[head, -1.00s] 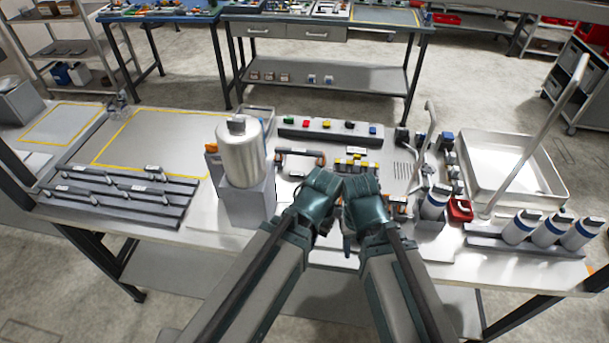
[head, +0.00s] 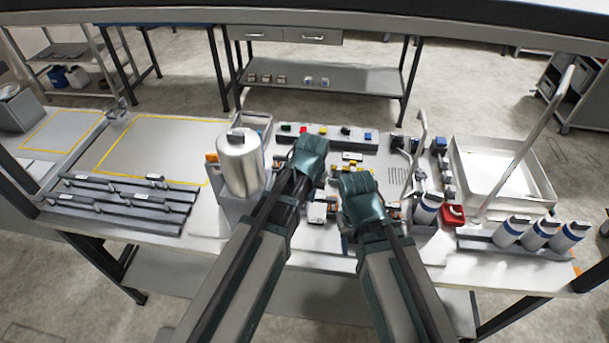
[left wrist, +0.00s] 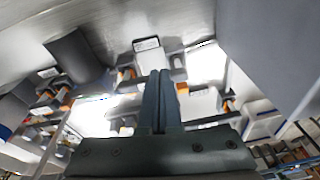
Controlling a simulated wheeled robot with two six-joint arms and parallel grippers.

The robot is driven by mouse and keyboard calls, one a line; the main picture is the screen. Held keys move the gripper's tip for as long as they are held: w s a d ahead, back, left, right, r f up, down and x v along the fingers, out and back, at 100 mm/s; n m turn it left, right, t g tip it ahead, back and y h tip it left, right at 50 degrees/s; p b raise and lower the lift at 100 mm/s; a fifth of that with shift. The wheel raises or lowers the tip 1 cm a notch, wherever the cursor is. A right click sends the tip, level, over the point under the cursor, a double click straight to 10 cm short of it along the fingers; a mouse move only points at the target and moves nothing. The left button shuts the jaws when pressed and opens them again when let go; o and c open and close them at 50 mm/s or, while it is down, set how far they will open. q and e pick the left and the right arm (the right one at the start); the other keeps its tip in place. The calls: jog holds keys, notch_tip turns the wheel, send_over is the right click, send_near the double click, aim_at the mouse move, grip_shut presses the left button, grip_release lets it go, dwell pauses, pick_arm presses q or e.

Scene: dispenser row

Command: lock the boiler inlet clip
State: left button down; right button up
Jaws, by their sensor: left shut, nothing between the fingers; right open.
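A silver cylinder (head: 240,165) stands upright on a grey box left of centre on the bench. I cannot tell for sure which part is the boiler inlet clip. My left gripper (head: 309,152) is to the right of the cylinder, over the back part of the central panel; its fingertips are hidden in the head view. In the left wrist view its two fingers (left wrist: 160,95) are together with nothing between them, in front of a labelled grey block (left wrist: 147,45) with orange fittings beside it. My right gripper (head: 360,200) is open over the panel's front; its fingertips are mostly hidden.
A button row (head: 325,132) lies behind my left gripper. Dark rails (head: 120,197) lie at left. The yellow-outlined area (head: 160,150) is clear.

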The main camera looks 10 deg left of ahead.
pick_arm(q)
jog(key=w+a+r+n+t+p, duration=0.1)
jog(key=w+a+r+p, duration=0.1)
jog(key=w, duration=0.9)
notch_tip(320, 180, up, 2)
jog(key=shift+a+r+n+t, duration=0.1)
jog(key=shift+a+n+t, duration=0.25)
jog(key=shift+a, duration=0.25)
pick_arm(e)
notch_tip(320, 180, up, 3)
jog(key=shift+r, duration=0.15)
pick_arm(q)
jog(key=shift+s, duration=0.1)
